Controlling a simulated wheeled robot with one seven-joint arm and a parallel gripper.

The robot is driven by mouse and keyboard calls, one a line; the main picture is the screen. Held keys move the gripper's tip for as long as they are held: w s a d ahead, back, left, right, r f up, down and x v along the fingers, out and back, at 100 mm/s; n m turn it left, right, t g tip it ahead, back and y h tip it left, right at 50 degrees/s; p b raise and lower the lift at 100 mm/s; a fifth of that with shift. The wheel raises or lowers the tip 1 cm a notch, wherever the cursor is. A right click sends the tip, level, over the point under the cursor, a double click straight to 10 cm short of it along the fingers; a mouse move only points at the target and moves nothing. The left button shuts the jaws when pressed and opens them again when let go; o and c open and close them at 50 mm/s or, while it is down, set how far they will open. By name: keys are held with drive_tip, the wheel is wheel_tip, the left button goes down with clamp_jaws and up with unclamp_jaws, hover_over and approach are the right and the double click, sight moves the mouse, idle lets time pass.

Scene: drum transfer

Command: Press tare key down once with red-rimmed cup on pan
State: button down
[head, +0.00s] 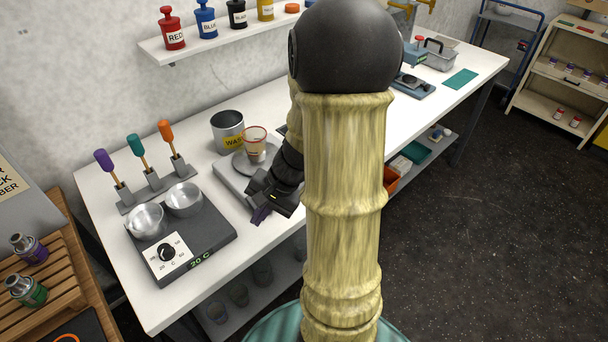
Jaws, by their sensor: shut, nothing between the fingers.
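The clear red-rimmed cup (254,145) stands upright on the round pan (246,164) of the balance (229,178), left of my arm. The tare key is not visible; my gripper and arm cover the front right of the balance. I cannot tell whether the fingertips touch it.
A waste pot (227,130) stands behind the balance. A hot plate (180,236) with two metal bowls stands to the left, with a rack of purple, green and orange-handled tools (155,188) behind it. A shelf with coloured bottles (222,38) is above. My arm blocks the middle of the bench.

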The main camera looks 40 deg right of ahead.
drive_tip(key=w+d+m+t+h, duration=0.1)
drive_tip(key=d+m+t, duration=0.4)
drive_tip(key=d, duration=0.6)
drive_tip(key=w+d+r+m+t+h+b, duration=0.1)
drive_tip(key=w+d+m+t, duration=0.3)
drive_tip(key=d, duration=0.8)
drive_tip(key=m+t, duration=0.2)
drive_tip(key=m, duration=0.1)
drive_tip(key=shift+w+r+m, duration=0.25)
drive_tip(key=shift+w+m, duration=0.05)
drive_tip(key=shift+f+b, duration=0.15)
drive_tip(key=shift+b, duration=0.15)
drive_tip(key=w+f+b, duration=0.1)
drive_tip(key=f, duration=0.1)
drive_tip(key=w+f+b, duration=0.1)
drive_tip(key=f+b, duration=0.1)
drive_tip(key=w+f+b, duration=0.1)
drive_tip(key=f, duration=0.1)
drive_tip(key=shift+f+b, duration=0.35)
drive_tip(key=shift+b, duration=0.05)
drive_tip(key=shift+w+a+f+b, duration=0.1)
drive_tip(key=shift+w+f+b, duration=0.25)
drive_tip(key=shift+f+b, duration=0.25)
drive_tip(key=shift+w+f+b, duration=0.1)
drive_tip(key=shift+f+b, duration=0.25)
drive_tip(key=shift+b, duration=0.3)
